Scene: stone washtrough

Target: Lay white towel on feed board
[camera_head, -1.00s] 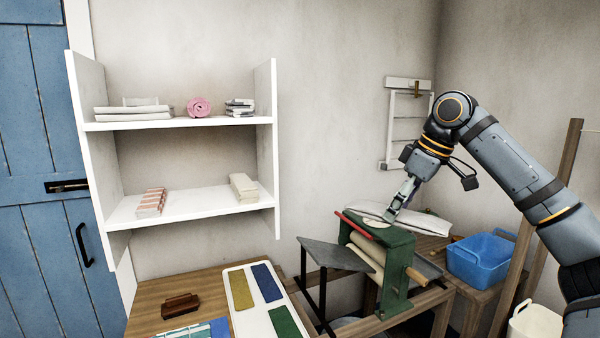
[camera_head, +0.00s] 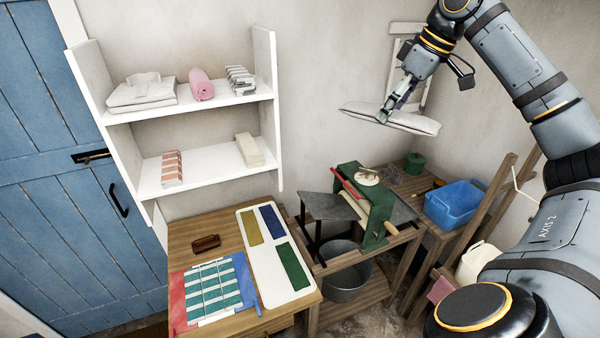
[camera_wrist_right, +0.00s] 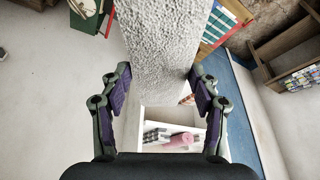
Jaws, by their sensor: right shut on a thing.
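The white towel (camera_head: 415,123) is a flat folded pad, held in the air and slightly tilted, above and behind the green mangle (camera_head: 378,205). My right gripper (camera_head: 386,112) is shut on its near left part. In the right wrist view the towel (camera_wrist_right: 160,40) passes between the two fingers of the right gripper (camera_wrist_right: 160,80). A grey board (camera_head: 325,206), apparently the feed board, sticks out from the left of the mangle and looks bare. The towel is clear of it. My left gripper is not in view.
The mangle has a red bar (camera_head: 346,184) and a pale roller. The white shelf (camera_head: 210,170) holds several folded cloths. A table with coloured cloths (camera_head: 215,285) stands at the front left.

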